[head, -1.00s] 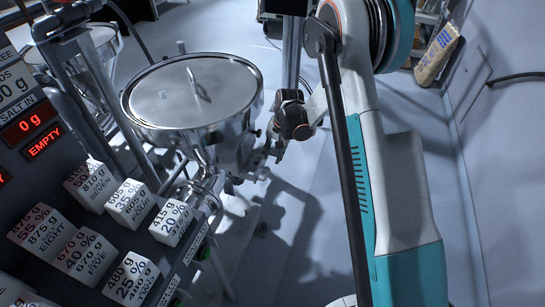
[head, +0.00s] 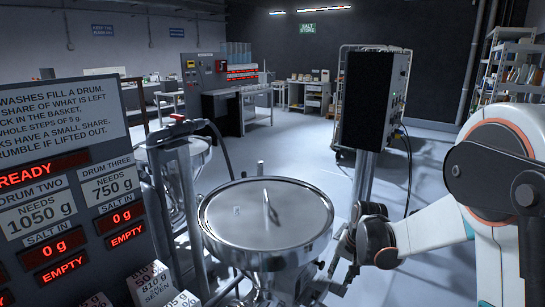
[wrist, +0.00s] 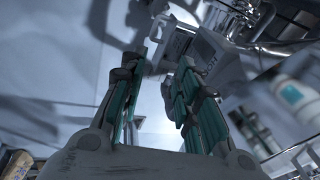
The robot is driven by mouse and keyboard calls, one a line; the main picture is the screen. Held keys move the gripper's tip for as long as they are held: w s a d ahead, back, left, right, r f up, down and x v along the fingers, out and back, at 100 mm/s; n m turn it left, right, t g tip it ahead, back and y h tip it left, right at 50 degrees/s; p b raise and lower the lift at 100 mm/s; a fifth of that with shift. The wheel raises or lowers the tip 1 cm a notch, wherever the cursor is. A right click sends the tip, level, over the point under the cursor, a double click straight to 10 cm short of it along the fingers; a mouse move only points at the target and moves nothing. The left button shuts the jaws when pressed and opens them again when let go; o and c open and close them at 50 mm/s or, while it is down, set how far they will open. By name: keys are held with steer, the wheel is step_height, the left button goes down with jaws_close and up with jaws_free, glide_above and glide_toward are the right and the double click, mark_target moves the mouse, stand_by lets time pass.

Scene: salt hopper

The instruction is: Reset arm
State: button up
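My arm (head: 440,228) reaches in from the right in the head view, its dark wrist joint (head: 375,243) close to the right side of the round steel hopper (head: 268,222). The fingers cannot be made out there. In the wrist view my gripper (wrist: 158,72) has its two green-padded fingers spread apart, with a gap and nothing between them. Pale floor and blurred metal parts show beyond the fingers. The hopper has a closed shiny lid with an upright handle.
A dark sign panel (head: 70,190) on the left reads READY, drum two 1050 g and drum three 750 g, both EMPTY. White labelled blocks (head: 150,283) sit below it. A black box on a post (head: 375,100) stands behind the hopper.

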steer(key=s+a+r+n+t+h, duration=0.1)
steer(key=s+r+n+t, duration=0.25)
steer(key=s+r, duration=1.45)
steer(key=s+f+n+t, duration=0.1)
steer(key=s+n, duration=0.1)
steer(key=s, duration=0.8)
